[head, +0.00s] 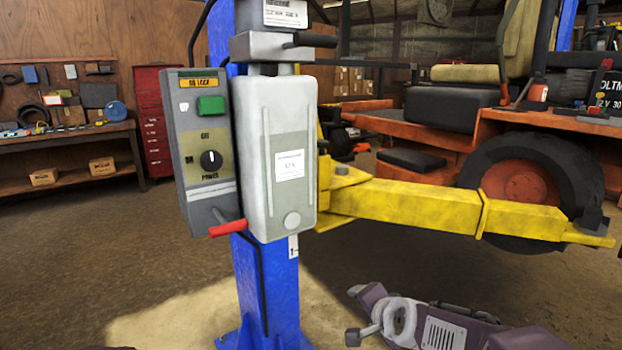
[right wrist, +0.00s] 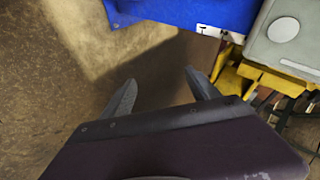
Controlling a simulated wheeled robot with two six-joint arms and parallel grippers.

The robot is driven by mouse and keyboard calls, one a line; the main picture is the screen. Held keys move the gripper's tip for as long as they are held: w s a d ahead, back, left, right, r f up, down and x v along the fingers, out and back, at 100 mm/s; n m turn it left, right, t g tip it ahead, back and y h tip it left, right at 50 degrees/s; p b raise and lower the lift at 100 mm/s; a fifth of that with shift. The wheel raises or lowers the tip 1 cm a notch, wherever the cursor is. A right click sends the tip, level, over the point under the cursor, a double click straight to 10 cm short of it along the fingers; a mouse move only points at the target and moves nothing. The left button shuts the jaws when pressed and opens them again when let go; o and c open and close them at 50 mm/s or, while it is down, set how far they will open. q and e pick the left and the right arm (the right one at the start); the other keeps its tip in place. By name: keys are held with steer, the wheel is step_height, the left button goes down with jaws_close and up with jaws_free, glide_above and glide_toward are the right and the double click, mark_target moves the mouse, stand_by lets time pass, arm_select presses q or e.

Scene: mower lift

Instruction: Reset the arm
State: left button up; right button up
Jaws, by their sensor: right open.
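The blue lift post (head: 268,290) stands in the middle of the head view, with a grey housing (head: 275,200) on it. A yellow lift arm (head: 425,205) reaches from the post to the right, its end by the mower's wheel. My right gripper (head: 354,314) is low, right of the post's base, apart from post and yellow arm. In the right wrist view its two fingers (right wrist: 160,77) are spread with nothing between them. The post's blue foot (right wrist: 180,12) and part of the yellow arm (right wrist: 265,78) show beyond them. My left gripper is not seen.
A control box (head: 208,150) with a green button, a black knob and a red-handled lever (head: 228,228) is left of the housing. An orange mower (head: 450,125) with a black wheel (head: 535,180) stands right. A workbench (head: 70,145) is far left. The left floor is clear.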

steer(key=s+d+f+n+g+h, duration=0.1)
steer(key=s+d+f+n+g, duration=0.3)
steer(key=s+f, duration=0.5)
steer(key=s+d+f+n+g+h, duration=0.1)
steer(key=s+d+f+n+g, duration=0.1)
steer(key=s+f+n+g, duration=0.65)
step_height(320, 180, up, 22)
steer(key=s+m+t+p, duration=0.2)
steer(key=t+p, duration=0.2)
steer(key=p, duration=1.5)
steer(key=shift+s+a+f+p, duration=0.15)
steer(key=shift+s+f+p, duration=0.05)
steer(key=shift+s+p, duration=0.2)
